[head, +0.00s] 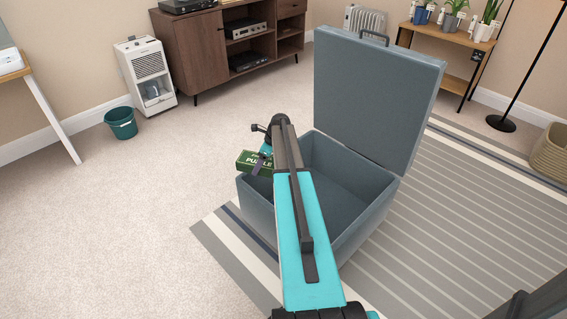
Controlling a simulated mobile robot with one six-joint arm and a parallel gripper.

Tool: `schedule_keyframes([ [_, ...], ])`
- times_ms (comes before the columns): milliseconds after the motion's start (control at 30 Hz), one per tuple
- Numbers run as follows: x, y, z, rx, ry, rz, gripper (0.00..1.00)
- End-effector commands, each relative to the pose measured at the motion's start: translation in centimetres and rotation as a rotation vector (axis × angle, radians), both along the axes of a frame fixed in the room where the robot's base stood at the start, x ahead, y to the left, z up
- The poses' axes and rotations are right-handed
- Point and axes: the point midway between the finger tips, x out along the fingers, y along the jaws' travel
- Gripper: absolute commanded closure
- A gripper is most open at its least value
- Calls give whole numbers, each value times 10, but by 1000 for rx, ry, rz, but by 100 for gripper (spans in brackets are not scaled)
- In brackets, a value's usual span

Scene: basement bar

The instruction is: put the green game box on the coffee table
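The green game box (246,159), with "PUZZLE" lettering on its side, is at the upper left edge of the open blue-grey storage chest, overlapping its left wall in the picture. My gripper (261,165) is at the box's right part, with a dark finger across its face. It looks shut on the box and holds it up at about rim height. My arm hides part of the box and the far gripper finger. I cannot make out a coffee table in this view.
The open chest (367,222) has its lid (375,95) standing upright and looks empty inside. It stands on a striped rug (465,215). A teal bin (121,123) and a white heater-like appliance (148,75) are at left. Carpet at left is clear.

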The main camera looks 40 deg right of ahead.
Motion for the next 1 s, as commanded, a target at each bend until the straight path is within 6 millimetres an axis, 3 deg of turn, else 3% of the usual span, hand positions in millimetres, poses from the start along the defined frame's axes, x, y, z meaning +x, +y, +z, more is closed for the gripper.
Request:
schedule_keyframes([
  [33,9,21,17,-1,0,39,64],
  [200,32,82,47,-2,0,164,64],
  [533,53,204,107,-5,5,442,64],
  [767,48,291,149,-10,6,681,64],
  [1000,20,377,194,-14,6,988,64],
])
